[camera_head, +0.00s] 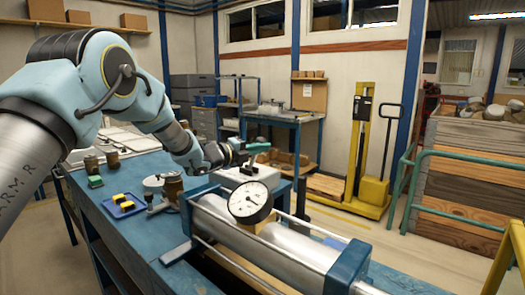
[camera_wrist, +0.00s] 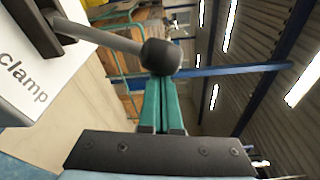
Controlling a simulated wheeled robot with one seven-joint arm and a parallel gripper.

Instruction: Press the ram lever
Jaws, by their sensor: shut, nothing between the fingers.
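My gripper (camera_head: 257,148) is shut and empty, above a white box (camera_head: 262,176) on the blue bench, behind the cylinder with the dial. In the wrist view the teal fingers (camera_wrist: 160,88) are together. A lever with a grey rod and a round black knob (camera_wrist: 160,57) crosses just past the fingertips; I cannot tell if they touch. Its dark base (camera_wrist: 38,25) stands on a white surface printed "clamp" (camera_wrist: 25,78). No label reading "ram" shows, so I cannot pick out the ram lever.
A large silver cylinder (camera_head: 290,248) with blue end blocks and a white dial gauge (camera_head: 249,200) lies across the bench front (camera_head: 115,212). A yellow lift stacker (camera_head: 372,190) stands behind on the floor.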

